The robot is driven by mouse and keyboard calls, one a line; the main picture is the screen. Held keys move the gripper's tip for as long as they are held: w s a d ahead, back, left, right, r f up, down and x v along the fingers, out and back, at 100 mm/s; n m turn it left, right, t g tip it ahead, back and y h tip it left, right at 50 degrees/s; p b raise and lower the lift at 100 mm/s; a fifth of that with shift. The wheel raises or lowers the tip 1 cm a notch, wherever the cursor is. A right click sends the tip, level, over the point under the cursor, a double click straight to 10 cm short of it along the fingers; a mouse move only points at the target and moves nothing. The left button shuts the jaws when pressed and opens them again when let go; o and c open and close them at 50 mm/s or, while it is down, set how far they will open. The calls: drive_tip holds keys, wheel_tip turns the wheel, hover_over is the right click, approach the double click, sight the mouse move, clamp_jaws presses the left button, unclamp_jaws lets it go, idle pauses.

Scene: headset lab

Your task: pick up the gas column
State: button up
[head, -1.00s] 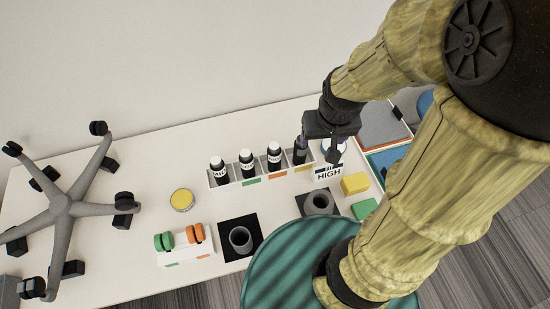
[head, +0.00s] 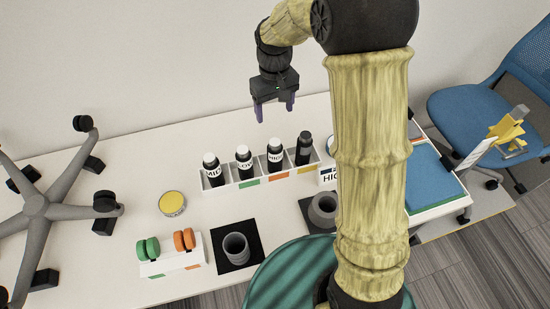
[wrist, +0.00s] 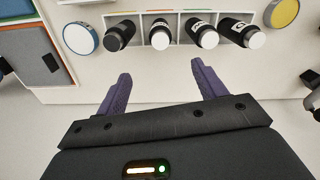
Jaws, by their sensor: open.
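No item bears a readable gas column label, so I cannot tell for sure which one it is. A dark bottle without a readable label (head: 304,149) stands at the right end of a white rack (head: 232,188). Beside it stand three black bottles with white caps, apparently marked HIGH (head: 275,157), LOW (head: 244,164) and MID (head: 212,172). My gripper (head: 274,110) is open and empty, above and behind the rack. In the wrist view its purple fingers (wrist: 161,72) are spread, with the dark bottle (wrist: 119,37) ahead to the left.
Two grey cups (head: 236,247) (head: 323,208) stand on black squares in front of the rack. A yellow-topped round tin (head: 171,203) and a white holder with green and orange discs (head: 170,262) are at left. An upturned chair base (head: 38,207) takes the far left.

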sight(275, 142)
wheel_tip(275, 142, down, 12)
drive_tip(key=shift+f+p, duration=0.1)
drive_tip(key=shift+p, duration=0.65)
drive_tip(key=shift+s+f, duration=0.2)
drive_tip(key=shift+f, duration=0.35)
wheel_tip(275, 142, down, 4)
drive_tip(key=shift+f+p, duration=0.1)
drive_tip(key=shift+p, duration=0.65)
drive_tip(key=shift+s, duration=0.1)
drive_tip(key=c, duration=1.4)
